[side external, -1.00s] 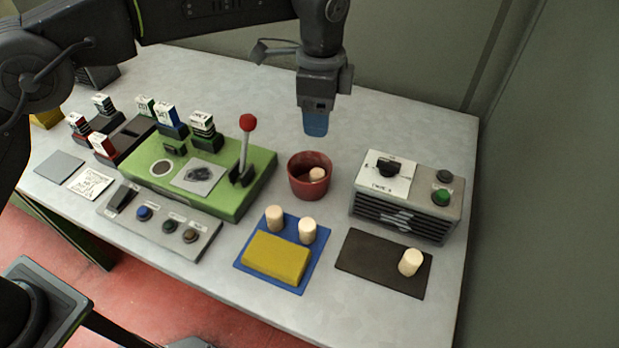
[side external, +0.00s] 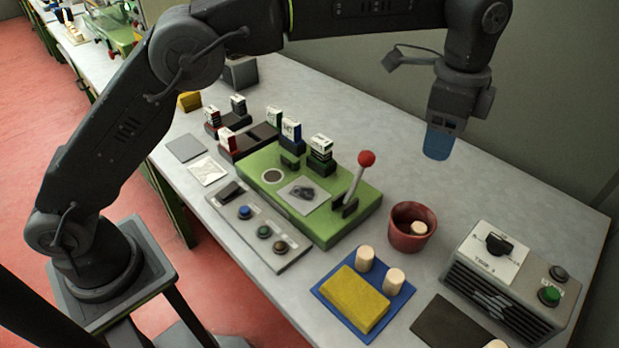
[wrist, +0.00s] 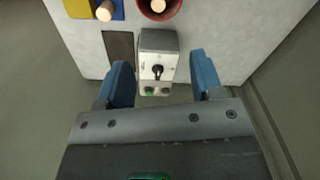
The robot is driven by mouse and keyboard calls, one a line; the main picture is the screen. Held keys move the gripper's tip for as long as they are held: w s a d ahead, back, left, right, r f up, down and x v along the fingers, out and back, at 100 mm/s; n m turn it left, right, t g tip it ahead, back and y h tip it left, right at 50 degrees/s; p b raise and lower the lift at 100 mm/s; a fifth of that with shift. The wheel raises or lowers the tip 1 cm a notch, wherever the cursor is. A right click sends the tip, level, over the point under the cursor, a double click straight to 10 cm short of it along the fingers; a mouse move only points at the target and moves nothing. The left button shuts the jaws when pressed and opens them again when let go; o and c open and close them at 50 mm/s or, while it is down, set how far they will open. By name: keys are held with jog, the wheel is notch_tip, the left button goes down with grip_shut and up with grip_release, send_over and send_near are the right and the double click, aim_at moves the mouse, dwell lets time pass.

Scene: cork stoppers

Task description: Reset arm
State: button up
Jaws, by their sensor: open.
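My gripper (side external: 437,143) hangs with its blue fingers pointing down, above the table behind the red pot. In the wrist view my gripper (wrist: 163,77) has its two blue fingers wide apart with nothing between them. One pale cork stopper (side external: 418,228) is inside the red pot (side external: 408,241). Two stoppers (side external: 365,258) (side external: 393,281) stand on the blue mat (side external: 377,325) beside a yellow block (side external: 355,299). Another stopper (side external: 495,345) is cut off at the bottom edge, by the dark mat (side external: 450,325).
A grey box with a dial and green button (side external: 510,280) stands at the right. A green panel with a red-knobbed lever (side external: 366,159) is left of the pot. A button panel (side external: 262,230) and several small labelled blocks (side external: 291,132) lie further left. The table behind the pot is clear.

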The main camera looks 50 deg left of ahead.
jog(key=s+a+r+n+t, duration=0.1)
jog(key=s+a+r+n, duration=0.35)
jog(key=a, duration=0.35)
jog(key=s+a+r+n+t, duration=0.2)
jog(key=s+a+r+n, duration=0.15)
jog(key=s+a, duration=0.4)
jog(key=s+a+f+n+t, duration=0.1)
jog(key=s+a+f+n, duration=0.2)
jog(key=s, duration=0.4)
jog(key=s+a+f+n+t, duration=0.1)
jog(key=s+a+f+n, duration=0.2)
jog(key=s+a+f, duration=0.2)
jog(key=s+a, duration=0.2)
jog(key=s, duration=0.1)
jog(key=shift+f+n, duration=0.15)
jog(key=shift+n, duration=0.25)
